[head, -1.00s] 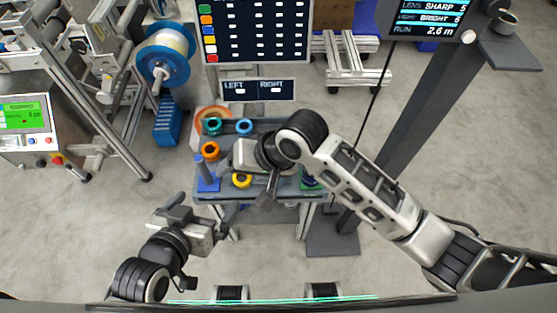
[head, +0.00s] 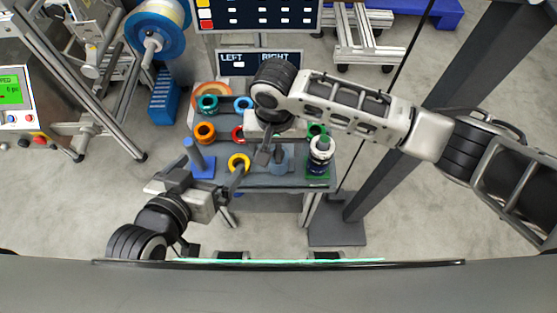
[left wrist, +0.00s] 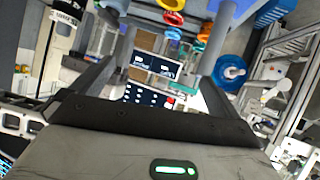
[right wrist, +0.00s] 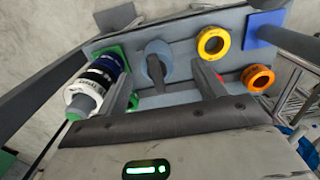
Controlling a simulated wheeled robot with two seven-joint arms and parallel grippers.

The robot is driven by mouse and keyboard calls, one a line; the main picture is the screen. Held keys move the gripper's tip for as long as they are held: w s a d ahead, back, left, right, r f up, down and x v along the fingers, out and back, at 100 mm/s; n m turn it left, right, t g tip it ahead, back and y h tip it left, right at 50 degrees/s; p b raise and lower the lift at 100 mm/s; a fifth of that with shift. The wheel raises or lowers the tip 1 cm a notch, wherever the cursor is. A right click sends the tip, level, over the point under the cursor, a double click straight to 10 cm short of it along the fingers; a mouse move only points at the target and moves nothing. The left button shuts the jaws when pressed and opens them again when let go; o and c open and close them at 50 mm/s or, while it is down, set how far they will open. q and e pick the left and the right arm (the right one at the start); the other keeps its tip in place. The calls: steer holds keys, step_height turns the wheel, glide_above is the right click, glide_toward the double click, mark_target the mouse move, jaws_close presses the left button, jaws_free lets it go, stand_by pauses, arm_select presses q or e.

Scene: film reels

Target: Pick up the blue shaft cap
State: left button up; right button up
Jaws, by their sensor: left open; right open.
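A small blue ring (head: 243,104) lies at the back of the table, beside a teal ring (head: 207,103); it also shows in the left wrist view (left wrist: 173,33). A blue-grey round piece with a central post (head: 279,160) sits near the front; it also shows between the fingers in the right wrist view (right wrist: 157,65). I cannot tell which is the blue shaft cap. My right gripper (head: 270,148) is open and empty above the table, close to the blue-grey piece. My left gripper (head: 213,170) is open and empty at the table's front left.
A blue base with a post (head: 202,165) stands at the table's left. A green base holds a stacked white, black and blue reel (head: 319,155) at the right. Orange (head: 204,132), red (head: 237,133) and yellow (head: 239,162) rings lie between. A dark stand (head: 337,231) is right of the table.

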steer(key=shift+w+d+f+b, duration=0.15)
steer(key=shift+f+b, duration=0.3)
steer(key=shift+f, duration=1.15)
steer(key=shift+w+d+f+b, duration=0.1)
steer(key=shift+f+b, duration=0.3)
steer(key=shift+f, duration=1.15)
steer(key=shift+r, duration=0.1)
steer(key=c, duration=1.2)
